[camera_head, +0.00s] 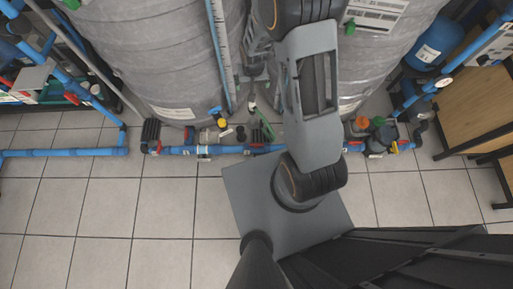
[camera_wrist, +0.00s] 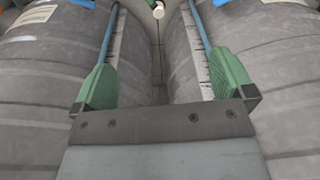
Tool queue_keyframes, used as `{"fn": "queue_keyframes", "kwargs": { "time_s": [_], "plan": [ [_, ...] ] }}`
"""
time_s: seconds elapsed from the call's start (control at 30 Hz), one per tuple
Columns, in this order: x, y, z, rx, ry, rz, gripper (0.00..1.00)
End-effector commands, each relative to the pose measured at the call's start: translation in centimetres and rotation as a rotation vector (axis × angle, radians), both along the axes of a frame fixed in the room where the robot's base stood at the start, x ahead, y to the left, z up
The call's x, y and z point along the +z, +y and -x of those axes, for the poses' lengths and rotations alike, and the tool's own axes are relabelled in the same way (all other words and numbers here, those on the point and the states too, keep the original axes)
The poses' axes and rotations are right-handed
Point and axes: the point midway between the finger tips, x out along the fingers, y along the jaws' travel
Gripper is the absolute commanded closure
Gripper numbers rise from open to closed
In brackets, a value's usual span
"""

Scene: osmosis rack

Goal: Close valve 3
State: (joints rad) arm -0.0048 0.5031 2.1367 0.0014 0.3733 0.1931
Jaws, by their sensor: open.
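My gripper (camera_wrist: 166,60) is open and empty in the wrist view, with its two green fingers wide apart. It points into the gap between two large grey tanks. A small white round part (camera_wrist: 158,11) shows at the top of that gap, beyond the fingertips; I cannot tell if it belongs to a valve. No number is readable, so I cannot tell which is valve 3. My arm hides part of the pipework between the tanks.
The left tank (camera_head: 165,55) and right tank (camera_head: 385,45) stand close on both sides of my arm. A blue pipe (camera_head: 180,150) runs low along their front. A wooden cabinet (camera_head: 475,105) stands at the right. The tiled floor at the front left is clear.

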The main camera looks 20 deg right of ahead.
Motion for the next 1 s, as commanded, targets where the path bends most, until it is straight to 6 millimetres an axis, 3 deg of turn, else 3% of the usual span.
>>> {"fn": "queue_keyframes", "kwargs": {
  "time_s": [0.03,0.1,0.2,0.3,0.4,0.5,1.0],
  "plan": [
    [-6.5,0.0,0.0,-0.014,0.030,-0.001,0.00],
    [-12.3,0.0,0.0,-0.035,0.049,-0.003,0.00],
    [-19.6,0.0,0.7,-0.062,0.074,-0.005,0.00],
    [-25.6,0.0,1.7,-0.084,0.094,-0.005,0.00],
    [-30.1,-0.1,2.8,-0.102,0.110,-0.007,0.00],
    [-33.0,-0.1,3.7,-0.113,0.120,-0.007,0.00],
    [-41.9,-0.1,4.8,-0.124,0.130,-0.006,0.00]
  ]
}}
